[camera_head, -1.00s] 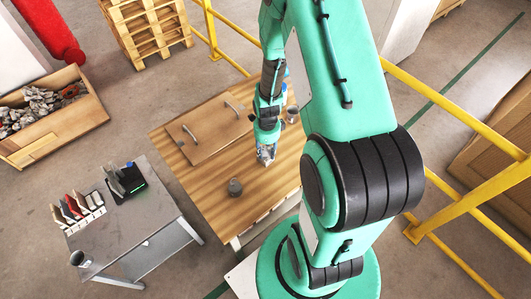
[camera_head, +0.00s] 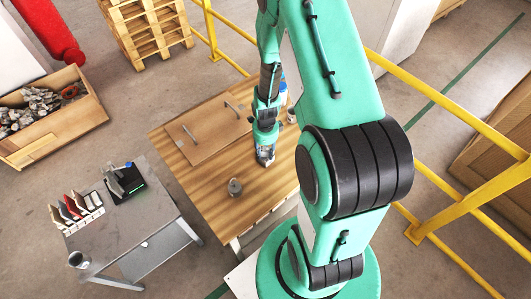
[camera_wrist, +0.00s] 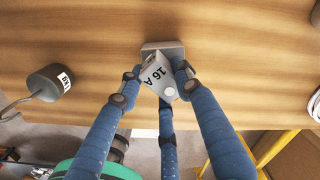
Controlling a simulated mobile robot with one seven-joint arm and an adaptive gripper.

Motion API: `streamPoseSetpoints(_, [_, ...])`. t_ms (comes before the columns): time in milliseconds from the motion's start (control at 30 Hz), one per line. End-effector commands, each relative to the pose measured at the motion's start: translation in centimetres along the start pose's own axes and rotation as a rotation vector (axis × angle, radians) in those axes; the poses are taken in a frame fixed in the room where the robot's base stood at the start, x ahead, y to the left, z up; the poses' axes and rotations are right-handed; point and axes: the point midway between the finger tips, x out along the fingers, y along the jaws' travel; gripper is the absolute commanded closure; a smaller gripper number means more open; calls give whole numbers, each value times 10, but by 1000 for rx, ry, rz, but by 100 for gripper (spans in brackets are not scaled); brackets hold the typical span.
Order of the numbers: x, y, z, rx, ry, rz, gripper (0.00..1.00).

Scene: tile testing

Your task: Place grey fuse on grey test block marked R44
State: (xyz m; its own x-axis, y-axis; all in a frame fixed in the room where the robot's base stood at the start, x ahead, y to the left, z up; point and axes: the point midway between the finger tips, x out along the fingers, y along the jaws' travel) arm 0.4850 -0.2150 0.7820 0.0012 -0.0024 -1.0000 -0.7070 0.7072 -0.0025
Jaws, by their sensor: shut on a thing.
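The grey fuse (camera_wrist: 158,75), marked "16 A", sits between the blue fingers of my gripper (camera_wrist: 155,82) in the wrist view. My gripper is shut on it, over the wooden table. A darker grey flat part (camera_wrist: 162,46) shows at the fuse's far end; I cannot tell whether it belongs to the fuse or is a separate block beneath. In the head view my gripper (camera_head: 265,155) is low over the wooden table, and the fuse is too small to make out. I cannot read any R44 mark.
A grey round piece with a white label (camera_wrist: 48,86) stands left of my gripper; it also shows in the head view (camera_head: 235,187). A wooden board with handles (camera_head: 208,132) lies behind. A metal table (camera_head: 130,218) at left bears a rack (camera_head: 82,212) and a black device (camera_head: 125,184).

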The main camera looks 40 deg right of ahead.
Motion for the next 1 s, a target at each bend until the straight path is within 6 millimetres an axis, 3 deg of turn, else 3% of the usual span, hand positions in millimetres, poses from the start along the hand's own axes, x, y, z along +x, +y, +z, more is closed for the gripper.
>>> streamPoseSetpoints(433, [4,0,0,0,0,-1,93])
streamPoseSetpoints(467, [4,0,0,0,0,-1,60])
streamPoseSetpoints(533, [3,0,0,0,0,-1,47])
streamPoseSetpoints(1000, [-2,0,0,0,0,-1,47])
